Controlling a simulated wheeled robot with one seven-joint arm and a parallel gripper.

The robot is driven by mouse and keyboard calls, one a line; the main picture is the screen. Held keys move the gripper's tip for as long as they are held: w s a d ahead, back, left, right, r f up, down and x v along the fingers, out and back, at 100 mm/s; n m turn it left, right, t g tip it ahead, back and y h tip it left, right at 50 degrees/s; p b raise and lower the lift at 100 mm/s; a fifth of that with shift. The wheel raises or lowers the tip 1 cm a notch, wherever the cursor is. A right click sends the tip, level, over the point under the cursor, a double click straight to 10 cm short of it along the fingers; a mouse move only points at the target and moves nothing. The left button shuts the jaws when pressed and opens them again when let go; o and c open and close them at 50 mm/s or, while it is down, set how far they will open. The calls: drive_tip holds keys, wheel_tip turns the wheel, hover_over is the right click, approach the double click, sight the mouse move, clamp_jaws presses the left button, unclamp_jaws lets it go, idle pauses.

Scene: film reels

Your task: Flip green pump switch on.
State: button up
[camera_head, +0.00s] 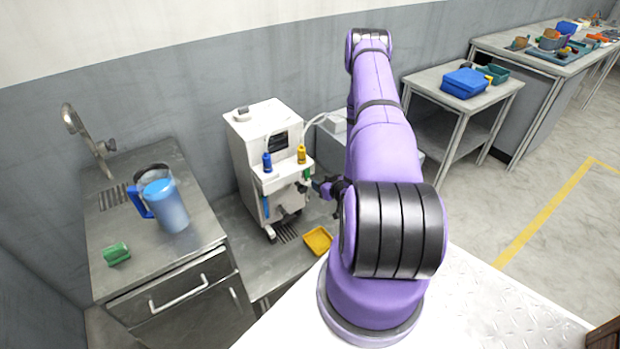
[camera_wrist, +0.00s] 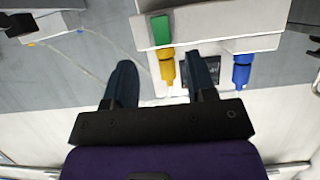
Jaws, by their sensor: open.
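A white pump machine (camera_head: 263,140) stands against the wall. A green part (camera_head: 306,174), which looks like the green switch, is on its front below the yellow bottle (camera_head: 301,154). In the wrist view the green switch (camera_wrist: 161,29) is a bright green block on a white panel, beyond and between the fingertips. Whether it is on or off cannot be told. My gripper (camera_wrist: 160,72) is open and empty, with dark fingers apart and the yellow bottle showing between them. In the head view my gripper (camera_head: 324,188) is just right of the machine's front, apart from the switch as far as I can see.
A blue bottle (camera_head: 267,162) is on the machine's front left. A yellow tray (camera_head: 318,240) lies on the low metal surface in front. The left counter holds a blue jug (camera_head: 165,205) and a green object (camera_head: 117,254). A side table (camera_head: 421,80) with a blue box stands right.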

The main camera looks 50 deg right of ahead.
sight(308, 176)
drive_tip(key=x, duration=0.8)
drive_tip(key=shift+d, duration=0.1)
drive_tip(key=c, duration=0.9)
drive_tip(key=shift+f+t+h, duration=0.35)
drive_tip(key=shift+t+h, duration=0.05)
drive_tip(key=shift+t, duration=0.5)
drive_tip(key=shift+w+f+t, duration=0.1)
drive_tip(key=shift+f+t, duration=0.05)
drive_tip(key=shift+t, duration=0.95)
drive_tip(key=o, duration=0.9)
